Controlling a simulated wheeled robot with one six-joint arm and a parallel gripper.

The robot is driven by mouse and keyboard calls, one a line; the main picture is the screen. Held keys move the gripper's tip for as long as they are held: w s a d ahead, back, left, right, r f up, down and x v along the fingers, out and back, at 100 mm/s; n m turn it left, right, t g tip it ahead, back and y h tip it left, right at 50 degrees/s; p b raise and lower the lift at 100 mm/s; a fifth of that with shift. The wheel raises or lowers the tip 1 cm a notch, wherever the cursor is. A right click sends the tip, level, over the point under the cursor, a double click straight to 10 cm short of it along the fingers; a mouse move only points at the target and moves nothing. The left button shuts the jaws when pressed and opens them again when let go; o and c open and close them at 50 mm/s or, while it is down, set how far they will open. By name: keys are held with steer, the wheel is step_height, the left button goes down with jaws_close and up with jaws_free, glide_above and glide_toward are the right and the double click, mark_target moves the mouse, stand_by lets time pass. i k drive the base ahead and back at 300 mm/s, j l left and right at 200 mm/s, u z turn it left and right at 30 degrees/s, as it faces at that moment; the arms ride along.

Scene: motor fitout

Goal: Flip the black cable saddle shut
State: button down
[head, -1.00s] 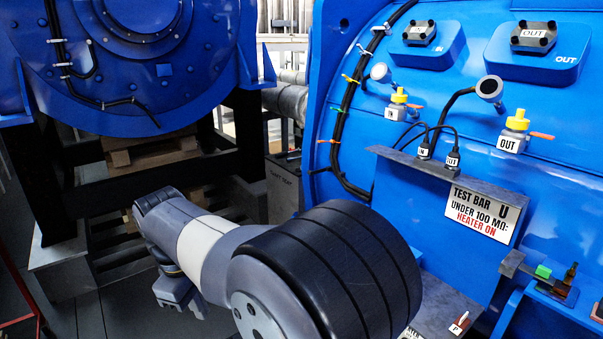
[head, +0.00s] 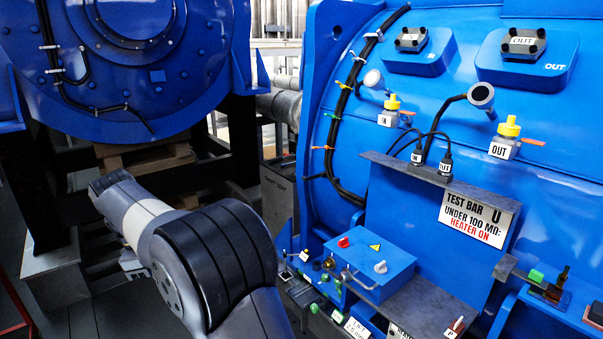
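A black cable run (head: 340,120) curves down the left edge of the big blue motor housing (head: 450,110). Small ties or clips in white, yellow, green and orange sit along it. I cannot single out a black cable saddle there, or tell whether one is open or shut. My gripper (head: 131,263) is at the lower left, far from the cable run and mostly hidden behind my own arm. Only a grey edge of it shows, and its fingers cannot be made out.
A blue box (head: 370,266) with red and white knobs stands below the motor, among small labelled parts. A grey shelf with a test bar sign (head: 478,217) juts out at right. Another blue motor (head: 130,70) stands at left on a dark frame.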

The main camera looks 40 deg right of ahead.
mark_target(305, 179)
steer(key=i+z, duration=0.15)
steer(key=z, duration=0.25)
steer(key=i+l+z, duration=0.1)
steer(key=z, duration=0.35)
steer(key=i+z, duration=0.2)
steer(key=z, duration=0.2)
steer(key=i+j+z, duration=0.25)
steer(key=i+j, duration=0.4)
steer(key=i, duration=0.2)
steer(key=i+j+z, duration=0.3)
steer(key=i+j, duration=0.55)
